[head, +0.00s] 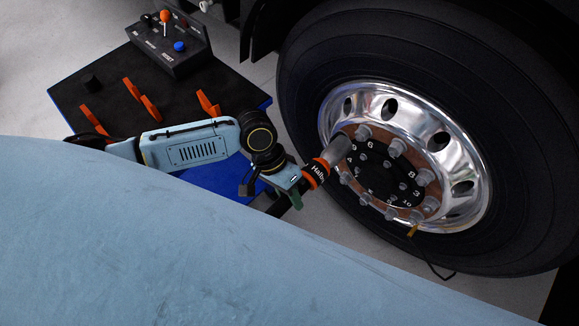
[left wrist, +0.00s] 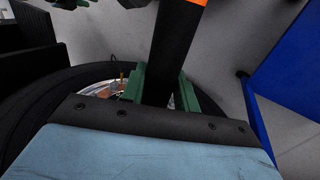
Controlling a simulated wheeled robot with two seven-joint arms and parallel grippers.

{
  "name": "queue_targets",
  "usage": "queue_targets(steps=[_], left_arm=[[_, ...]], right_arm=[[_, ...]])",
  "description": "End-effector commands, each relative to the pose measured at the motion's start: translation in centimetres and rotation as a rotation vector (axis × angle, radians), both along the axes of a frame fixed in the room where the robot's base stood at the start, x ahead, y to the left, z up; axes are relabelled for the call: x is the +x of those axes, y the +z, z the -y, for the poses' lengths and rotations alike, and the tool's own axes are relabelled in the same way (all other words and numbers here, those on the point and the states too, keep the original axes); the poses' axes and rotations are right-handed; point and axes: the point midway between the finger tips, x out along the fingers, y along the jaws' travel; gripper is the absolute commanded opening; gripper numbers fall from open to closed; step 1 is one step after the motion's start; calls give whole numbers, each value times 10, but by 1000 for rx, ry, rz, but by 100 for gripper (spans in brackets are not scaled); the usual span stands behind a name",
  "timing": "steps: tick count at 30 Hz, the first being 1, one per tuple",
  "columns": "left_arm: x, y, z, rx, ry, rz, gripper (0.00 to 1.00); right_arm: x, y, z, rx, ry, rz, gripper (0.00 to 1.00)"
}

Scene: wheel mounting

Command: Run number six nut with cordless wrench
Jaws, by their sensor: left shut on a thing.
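The cordless wrench (head: 316,172), black with orange bands, has a grey socket (head: 336,155) pointing at the wheel hub (head: 385,175). The socket end overlaps the hub's upper left edge near the printed 5 and 6; I cannot tell whether it sits on a nut. A nut (head: 363,132) shows just above the 6. My left gripper (head: 284,196) is shut on the wrench's black handle. In the left wrist view, green fingers (left wrist: 160,88) clasp both sides of the handle (left wrist: 178,45). My right gripper is out of view.
A large black tyre (head: 310,75) surrounds the polished rim (head: 465,160). A dark-topped cart (head: 110,110) with orange holders (head: 150,107) and a control box (head: 172,50) stands at upper left. A yellow-tipped valve stem (head: 413,230) sticks out low on the wheel.

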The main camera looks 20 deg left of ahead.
Motion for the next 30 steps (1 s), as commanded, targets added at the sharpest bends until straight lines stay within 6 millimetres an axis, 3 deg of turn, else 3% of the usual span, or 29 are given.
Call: queue_targets(steps=[6,20,30], left_arm=[[-11,-22,5,-36,-9,-6,0],[-12,-22,5,-37,-12,-7,0],[-13,-21,5,-37,-11,-7,0]], right_arm=[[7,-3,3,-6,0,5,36],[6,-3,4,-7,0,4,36],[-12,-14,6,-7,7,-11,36]])
